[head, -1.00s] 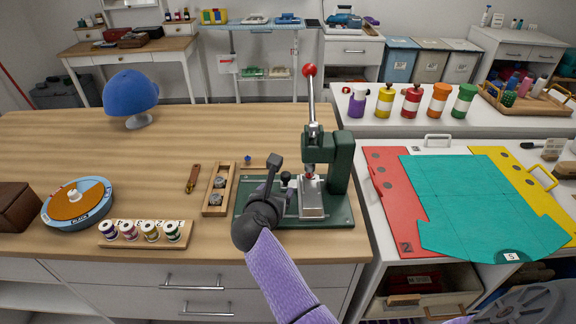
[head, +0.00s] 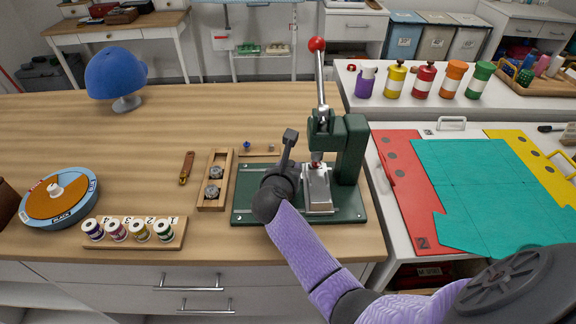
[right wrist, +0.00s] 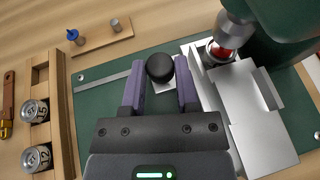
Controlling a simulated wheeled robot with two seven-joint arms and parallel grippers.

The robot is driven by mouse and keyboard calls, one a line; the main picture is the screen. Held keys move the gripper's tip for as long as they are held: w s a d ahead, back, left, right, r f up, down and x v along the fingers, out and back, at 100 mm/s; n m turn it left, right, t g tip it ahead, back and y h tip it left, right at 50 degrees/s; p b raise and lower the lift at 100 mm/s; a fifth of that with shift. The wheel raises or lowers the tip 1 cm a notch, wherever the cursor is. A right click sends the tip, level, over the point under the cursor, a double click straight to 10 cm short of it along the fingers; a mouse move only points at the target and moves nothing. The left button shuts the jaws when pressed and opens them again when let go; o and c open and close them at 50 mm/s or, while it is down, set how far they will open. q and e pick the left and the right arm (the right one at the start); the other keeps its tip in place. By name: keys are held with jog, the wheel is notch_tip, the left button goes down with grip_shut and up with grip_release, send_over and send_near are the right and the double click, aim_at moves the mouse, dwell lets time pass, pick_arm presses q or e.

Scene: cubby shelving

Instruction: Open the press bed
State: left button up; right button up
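The green press (head: 350,150) stands on its green base plate at the table's right front, with a lever and red ball (head: 317,44) raised. Its silver bed (head: 317,188) lies under the ram; in the right wrist view the bed (right wrist: 245,115) is at the right. A black round knob (right wrist: 160,67) stands on a small silver plate beside the bed. My right gripper (right wrist: 160,82) is open, its purple fingers on either side of the knob near their tips, with gaps visible. In the head view my right gripper (head: 280,180) hides the knob. My left gripper is not in view.
A wooden holder with two numbered cans (head: 214,180) stands left of the press. A spool rack (head: 135,232) and a round blue-rimmed dial (head: 60,200) are further left. A teal sheet (head: 490,190) lies on the right table.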

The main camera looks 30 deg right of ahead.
grip_shut()
dwell(1.0)
